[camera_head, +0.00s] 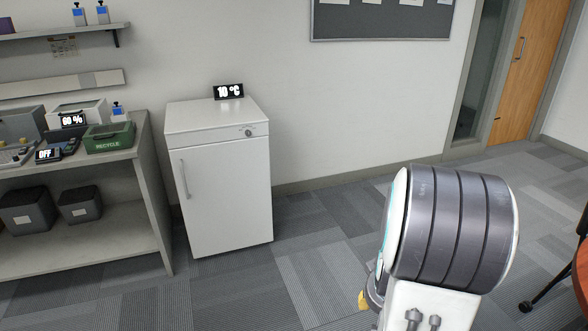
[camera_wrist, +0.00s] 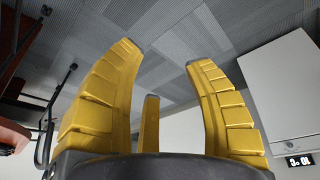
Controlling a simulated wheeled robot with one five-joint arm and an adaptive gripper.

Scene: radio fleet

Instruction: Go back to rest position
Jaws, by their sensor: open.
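My gripper (camera_wrist: 162,75) shows in the wrist view with its yellow fingers spread apart and nothing between them. Beyond the fingers, that view shows carpet, and the picture is upside down. In the head view my arm stands at the lower right. Only a small yellow tip of my gripper (camera_head: 362,300) shows low beside the arm, above the carpet. The rest of the gripper is hidden behind the arm.
A white fridge (camera_head: 222,190) with a "10 °C" display (camera_head: 229,91) stands against the wall. Left of it is a bench (camera_head: 146,170) with a green recycle box (camera_head: 109,137) and devices. A chair (camera_head: 548,292) and a round reddish table (camera_head: 582,268) are at the right edge. Carpet between is clear.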

